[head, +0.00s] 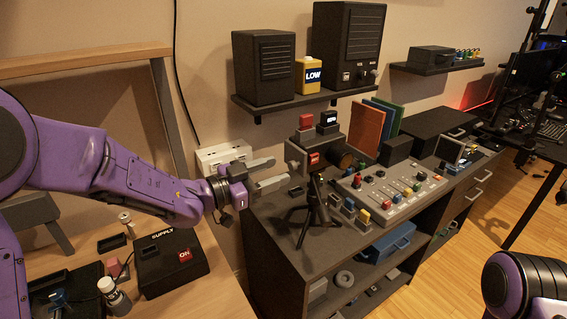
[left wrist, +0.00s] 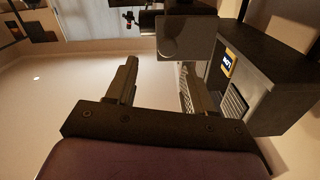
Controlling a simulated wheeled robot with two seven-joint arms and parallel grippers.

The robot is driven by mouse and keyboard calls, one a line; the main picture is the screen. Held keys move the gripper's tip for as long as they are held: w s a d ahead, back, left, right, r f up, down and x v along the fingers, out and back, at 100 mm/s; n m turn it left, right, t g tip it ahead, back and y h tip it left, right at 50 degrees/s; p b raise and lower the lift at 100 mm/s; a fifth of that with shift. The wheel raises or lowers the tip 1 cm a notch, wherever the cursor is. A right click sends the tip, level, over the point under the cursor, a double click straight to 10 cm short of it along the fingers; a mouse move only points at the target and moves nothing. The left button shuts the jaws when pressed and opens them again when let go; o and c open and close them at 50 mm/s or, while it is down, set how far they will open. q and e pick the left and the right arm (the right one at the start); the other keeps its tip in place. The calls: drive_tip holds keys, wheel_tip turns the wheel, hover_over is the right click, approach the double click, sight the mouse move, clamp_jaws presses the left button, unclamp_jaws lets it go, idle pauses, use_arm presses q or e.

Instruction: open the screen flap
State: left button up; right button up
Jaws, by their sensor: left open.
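A dark camera (head: 317,159) with a red label stands on a small black tripod (head: 311,212) at the near left corner of the dark desk. A grey flat panel (head: 294,157), which looks like the screen flap, is at its left side. My left gripper (head: 269,173) is open and empty, its two fingers pointing right toward the panel. In the left wrist view a grey square plate (left wrist: 187,38) lies just beyond the fingertips (left wrist: 158,66), nearer the right finger. I cannot tell whether a finger touches it. My right gripper is out of view; only part of that arm shows.
Behind the camera are red and black button boxes (head: 316,123) and a shelf (head: 300,103) with speakers. A control panel (head: 391,192) with coloured knobs lies right of the tripod. A white box (head: 222,155) is behind my left gripper. A supply box (head: 172,262) stands on the wooden table.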

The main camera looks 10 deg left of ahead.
sight(290, 167)
use_arm(q)
drive_tip(key=w, duration=0.1)
drive_tip(key=w+d+f, duration=0.1)
drive_tip(key=w, duration=0.1)
drive_tip(key=w+d, duration=0.1)
drive_tip(key=shift+w+d+f, duration=0.1)
drive_tip(key=shift+w+f, duration=0.05)
drive_tip(key=shift+f, duration=0.05)
drive_tip(key=shift+s+r, duration=0.25)
drive_tip(key=shift+s, duration=0.3)
drive_tip(key=shift+c, duration=0.7)
clamp_jaws()
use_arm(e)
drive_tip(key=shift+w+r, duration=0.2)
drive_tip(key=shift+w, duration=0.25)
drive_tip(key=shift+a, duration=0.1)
